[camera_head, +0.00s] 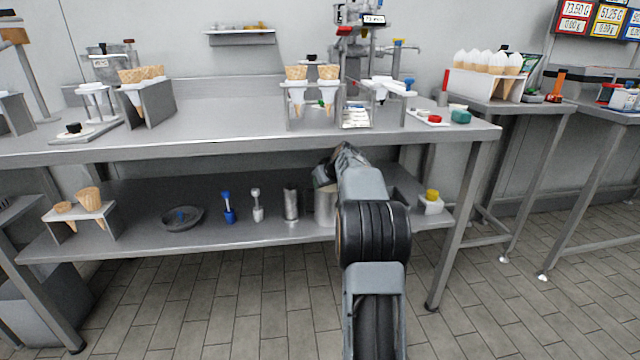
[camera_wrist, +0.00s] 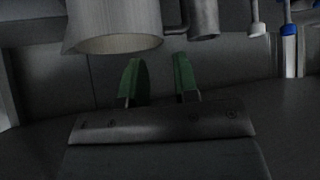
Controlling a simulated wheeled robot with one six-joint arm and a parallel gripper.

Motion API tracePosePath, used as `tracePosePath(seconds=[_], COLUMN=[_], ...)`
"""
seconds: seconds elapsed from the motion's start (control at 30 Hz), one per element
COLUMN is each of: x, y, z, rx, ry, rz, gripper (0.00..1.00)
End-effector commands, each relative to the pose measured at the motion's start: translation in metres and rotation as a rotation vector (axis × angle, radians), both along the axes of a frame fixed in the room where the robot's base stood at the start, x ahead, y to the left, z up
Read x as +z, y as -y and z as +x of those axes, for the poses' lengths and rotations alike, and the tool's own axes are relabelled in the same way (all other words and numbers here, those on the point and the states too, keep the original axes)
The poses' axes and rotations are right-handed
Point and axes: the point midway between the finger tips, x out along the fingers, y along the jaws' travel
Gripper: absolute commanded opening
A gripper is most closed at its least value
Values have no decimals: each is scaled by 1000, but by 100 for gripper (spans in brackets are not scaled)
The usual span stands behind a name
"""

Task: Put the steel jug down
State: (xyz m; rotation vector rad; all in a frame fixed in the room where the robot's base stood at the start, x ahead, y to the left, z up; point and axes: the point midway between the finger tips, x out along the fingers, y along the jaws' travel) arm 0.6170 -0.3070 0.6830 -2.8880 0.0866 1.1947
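The steel jug (camera_head: 325,207) stands upright on the lower shelf (camera_head: 262,222) of the steel table, partly hidden behind my arm in the head view. In the wrist view, which looks upside down, the jug (camera_wrist: 112,22) is at the upper left, its open mouth facing down the picture. A thin dark handle shows at its right side. My gripper (camera_wrist: 158,80) has two green fingers spread apart with nothing between them. The fingertips appear close to the jug's rim and handle but not closed on them; whether they touch cannot be told. The gripper is mostly hidden in the head view.
A narrow steel cylinder (camera_head: 291,203) stands close left of the jug, with white (camera_head: 257,205) and blue (camera_head: 229,207) tools beyond. A yellow-topped container (camera_head: 431,202) sits right. The steel tabletop (camera_head: 225,118) is low overhead. Bare shelf lies along the front edge.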

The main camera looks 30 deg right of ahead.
Motion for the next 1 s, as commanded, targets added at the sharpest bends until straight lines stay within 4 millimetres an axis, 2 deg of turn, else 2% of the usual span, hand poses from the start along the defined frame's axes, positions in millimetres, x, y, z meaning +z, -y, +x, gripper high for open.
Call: tracePosePath(seconds=[0.03,0.13,0.4,0.47,0.53,0.57,0.67,0.7,0.77,0.8,0.9,1.0], x=[8,17,25,26,26,26,24,21,14,8,-11,-31], y=[0,-1,-3,-10,-27,-38,-99,-129,-170,-195,-244,-277], z=[-6,-14,-26,-27,-30,-33,-54,-69,-95,-115,-168,-218], rx=[-1,1,1,5,13,19,45,55,66,72,76,75], ry=[0,0,-2,-8,-26,-38,-112,-154,-216,-258,-352,-429], rz=[0,-1,2,4,16,23,57,71,86,93,93,79], gripper=[28,28,28,28,28,28,28,28,28,28,28,28])
